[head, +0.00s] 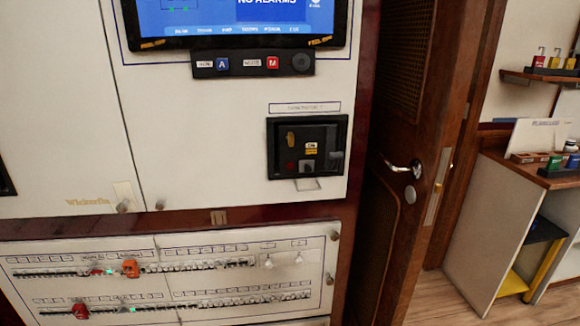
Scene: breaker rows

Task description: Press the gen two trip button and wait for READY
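A white switchboard front (215,120) fills the left and middle of the head view. A black-framed breaker unit (307,147) is set in it at the right, with a small yellow label, a reddish spot and a pale handle below. The label plate above it is too small to read. Two breaker rows (160,268) run across the lower panel, with an orange-red piece (131,268), a red piece (80,311) and small green lights. I cannot tell which part is the gen two trip button. No READY text is legible. My gripper is not in view.
A lit blue screen (235,18) reading NO ALARMS is at the top, above a dark button strip (252,63). A wooden door (405,170) stands to the right. Beyond it are a shelf cabinet (510,225) and wooden floor (530,308).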

